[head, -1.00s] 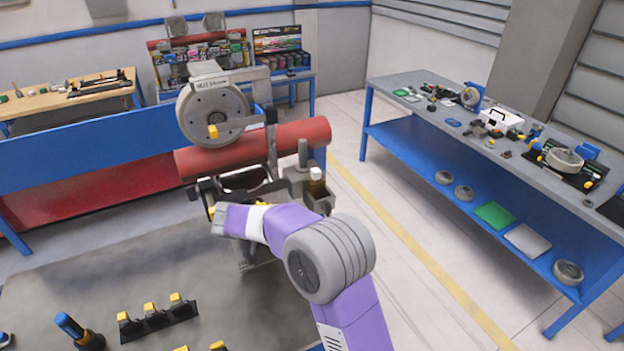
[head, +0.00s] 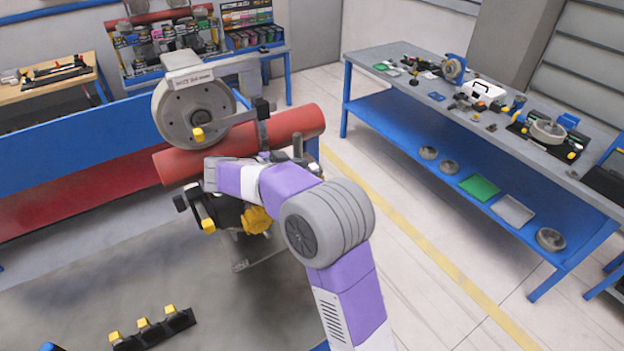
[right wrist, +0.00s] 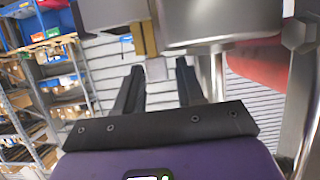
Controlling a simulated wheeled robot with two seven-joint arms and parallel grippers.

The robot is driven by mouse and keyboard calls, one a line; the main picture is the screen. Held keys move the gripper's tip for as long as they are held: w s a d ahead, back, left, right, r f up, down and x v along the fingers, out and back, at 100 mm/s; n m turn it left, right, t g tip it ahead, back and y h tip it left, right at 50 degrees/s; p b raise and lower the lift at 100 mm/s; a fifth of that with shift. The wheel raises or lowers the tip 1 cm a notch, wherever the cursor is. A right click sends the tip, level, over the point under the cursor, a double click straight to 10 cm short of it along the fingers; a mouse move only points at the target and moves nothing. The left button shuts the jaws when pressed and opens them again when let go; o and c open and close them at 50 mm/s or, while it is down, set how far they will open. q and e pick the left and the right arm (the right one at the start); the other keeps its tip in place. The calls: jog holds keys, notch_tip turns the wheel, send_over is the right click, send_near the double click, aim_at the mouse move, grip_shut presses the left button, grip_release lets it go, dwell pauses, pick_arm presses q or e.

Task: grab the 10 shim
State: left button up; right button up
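I cannot pick out a shim marked 10 in either view; no such label is readable. My right gripper (right wrist: 158,82) shows in the right wrist view with its two dark fingers apart and nothing held between them. Just beyond the fingers is a brass-coloured block (right wrist: 141,38) beside a round grey metal part (right wrist: 205,22); I cannot tell what the block is. In the head view my right arm reaches to the machine with the red pipe (head: 290,128), and its wrist hides the fingers. My left gripper is not in view.
A grey disc (head: 192,110) stands over the pipe. Black holders with yellow knobs (head: 150,331) sit on the grey bench top (head: 60,300). A blue-framed table (head: 400,58) with tools stands at right. Clear floor with a yellow line lies between.

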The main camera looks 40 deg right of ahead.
jog(key=shift+s+d+f, duration=0.15)
jog(key=shift+s+d, duration=0.25)
jog(key=shift+d, duration=0.35)
jog(key=shift+w+a, duration=0.1)
jog(key=shift+w, duration=0.1)
jog(key=shift+c, duration=0.7)
grip_shut()
